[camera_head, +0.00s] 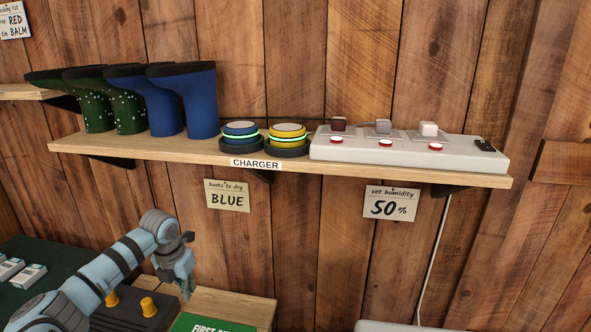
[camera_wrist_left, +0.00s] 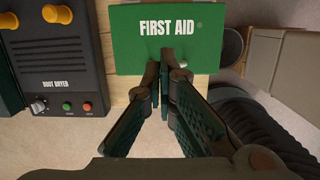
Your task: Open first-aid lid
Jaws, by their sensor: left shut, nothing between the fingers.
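The first-aid box has a green lid with white "FIRST AID" lettering. The lid (camera_wrist_left: 135,50) shows at the top of the left wrist view, and part of it shows at the bottom edge of the head view (camera_head: 205,323). It looks flat and closed. A small light knob (camera_wrist_left: 183,64) is at its near edge. My left gripper (camera_wrist_left: 163,75) is shut and empty, its fingertips over the near edge of the lid, just left of the knob. In the head view the left gripper (camera_head: 186,285) points down above the box. I cannot tell whether it touches the lid. My right gripper is not in view.
A dark boot dryer (camera_wrist_left: 62,75) with orange-yellow pegs stands left of the box. A wooden shelf (camera_head: 285,168) above holds boots, two charger pucks and a white power strip (camera_head: 400,150). Notes hang on the plank wall. White boxes (camera_head: 25,275) lie at far left.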

